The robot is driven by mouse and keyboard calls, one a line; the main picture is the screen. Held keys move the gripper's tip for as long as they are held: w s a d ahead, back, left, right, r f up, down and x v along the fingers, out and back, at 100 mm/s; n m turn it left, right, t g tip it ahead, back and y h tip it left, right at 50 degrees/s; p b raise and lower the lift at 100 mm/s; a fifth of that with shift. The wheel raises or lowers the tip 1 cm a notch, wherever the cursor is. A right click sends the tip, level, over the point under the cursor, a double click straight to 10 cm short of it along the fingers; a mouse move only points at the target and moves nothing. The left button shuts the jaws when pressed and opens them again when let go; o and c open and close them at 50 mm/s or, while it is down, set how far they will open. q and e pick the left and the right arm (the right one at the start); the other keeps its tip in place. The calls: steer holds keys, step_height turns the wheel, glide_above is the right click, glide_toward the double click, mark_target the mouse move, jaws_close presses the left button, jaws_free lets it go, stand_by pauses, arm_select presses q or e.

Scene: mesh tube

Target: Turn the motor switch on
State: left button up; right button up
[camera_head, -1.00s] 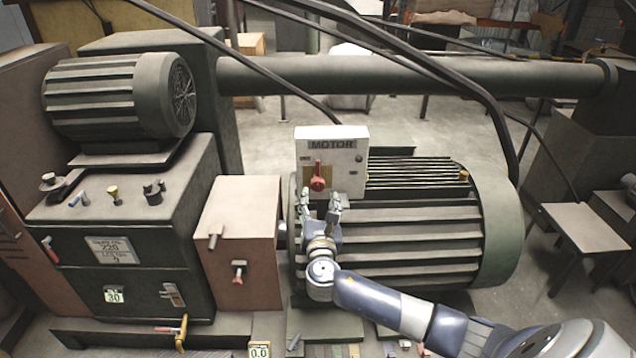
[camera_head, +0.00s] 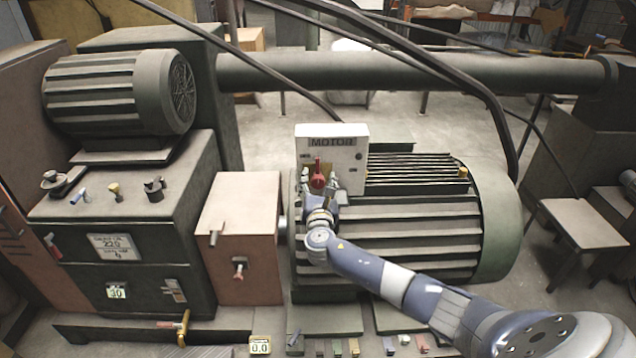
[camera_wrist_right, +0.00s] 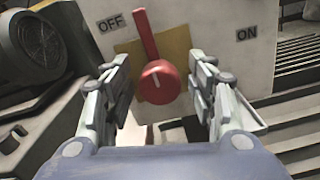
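The motor switch is a red rotary knob with a lever (camera_head: 318,178) on the white MOTOR box (camera_head: 346,150). In the right wrist view the red knob (camera_wrist_right: 159,83) has its lever pointing up and slightly left, nearer the OFF label (camera_wrist_right: 114,20) than the ON label (camera_wrist_right: 248,34). My right gripper (camera_head: 319,192) is just below and in front of the switch. In the wrist view its two fingers (camera_wrist_right: 160,95) are open on either side of the knob, with gaps showing between. My left gripper is not in view.
The box is mounted on a large ribbed green motor (camera_head: 430,235). A reddish housing (camera_head: 240,225) stands to its left. Black cables (camera_head: 440,75) hang across the area above and behind the box. A small table (camera_head: 580,225) stands at the right.

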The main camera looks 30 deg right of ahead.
steer(key=c, duration=0.9)
steer(key=shift+f, duration=0.1)
steer(key=shift+m+b, duration=0.5)
steer(key=shift+b, duration=0.05)
steer(key=shift+f+m+b, duration=0.1)
steer(key=shift+m+b, duration=0.85)
steer(key=shift+m, duration=0.15)
steer(key=m+b, duration=0.4)
steer(key=m, duration=0.1)
steer(key=m+b, duration=0.3)
steer(key=m, duration=0.2)
steer(key=shift+m+b, duration=0.3)
steer(key=shift+m, duration=0.1)
steer(key=shift+m+b, duration=1)
steer(key=shift+m, duration=1)
steer(key=shift+r, duration=0.2)
